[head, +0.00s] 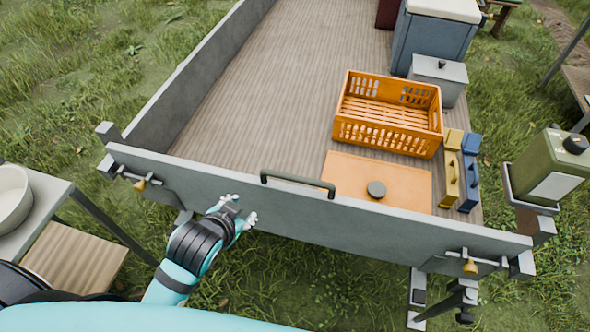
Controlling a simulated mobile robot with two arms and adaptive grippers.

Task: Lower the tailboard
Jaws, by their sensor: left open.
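The grey tailboard (390,225) stands upright across the near end of the trailer bed, closed against the side walls. A dark green handle (298,182) sits at the middle of its top edge. A latch with a brass knob (140,184) is at its left end, and another latch with a brass knob (470,266) is at its right end. My left gripper (244,212) is open and empty, close to the tailboard's outer face, left of and below the handle. Whether it touches the board I cannot tell. My right gripper is not in view.
On the wooden trailer bed (255,90) are an orange crate (352,130), an orange board (345,172), yellow and blue cases and grey boxes. A table with a white bowl (12,198) is at left. A green canister (548,165) stands at right. Grass lies below the tailboard.

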